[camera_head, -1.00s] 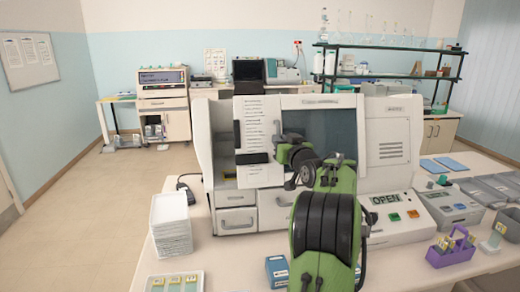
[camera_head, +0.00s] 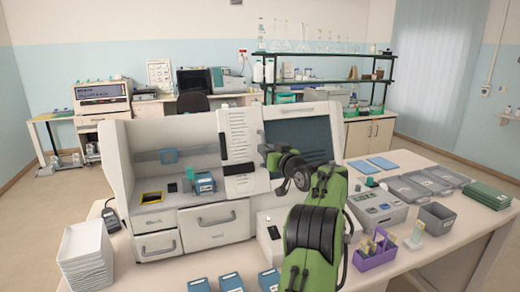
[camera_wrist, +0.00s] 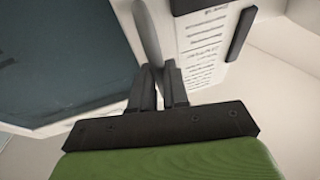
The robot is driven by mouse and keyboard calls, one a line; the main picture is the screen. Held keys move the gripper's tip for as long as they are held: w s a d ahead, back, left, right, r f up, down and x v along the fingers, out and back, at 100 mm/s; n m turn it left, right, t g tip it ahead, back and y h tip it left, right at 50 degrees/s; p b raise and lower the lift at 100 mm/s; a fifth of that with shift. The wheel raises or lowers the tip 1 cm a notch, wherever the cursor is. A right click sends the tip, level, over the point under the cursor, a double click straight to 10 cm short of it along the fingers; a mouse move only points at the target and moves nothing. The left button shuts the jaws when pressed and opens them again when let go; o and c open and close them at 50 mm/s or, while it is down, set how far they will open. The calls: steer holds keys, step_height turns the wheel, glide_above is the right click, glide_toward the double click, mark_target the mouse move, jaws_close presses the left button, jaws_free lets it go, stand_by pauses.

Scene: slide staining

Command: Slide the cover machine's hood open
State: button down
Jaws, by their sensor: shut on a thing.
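The cover machine (camera_head: 115,150) is a white bench unit. Its left bay is uncovered, showing a blue container (camera_head: 204,183) and a small yellow-edged well (camera_head: 152,197) inside. The hood, with its dark window (camera_head: 300,142), stands at the machine's right side; the window also fills the left of the wrist view (camera_wrist: 55,60). My gripper (camera_wrist: 158,75) is shut on a grey upright handle (camera_wrist: 147,35) beside the window. In the head view my green arm reaches up from the front to the hood, with the gripper (camera_head: 268,157) hiding the handle there.
A stack of white trays (camera_head: 85,255) stands front left, several blue boxes (camera_head: 230,283) at the front edge. Right of my arm are a small grey device (camera_head: 378,207), a purple rack (camera_head: 376,252) and grey trays (camera_head: 415,184). A printed sheet (camera_head: 237,135) hangs beside the window.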

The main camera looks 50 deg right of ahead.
steer(key=c, duration=1.1)
jaws_free()
steer(key=b+v, duration=0.4)
steer(key=v, duration=1.1)
steer(key=shift+s+a, duration=0.1)
steer(key=shift+s, duration=0.25)
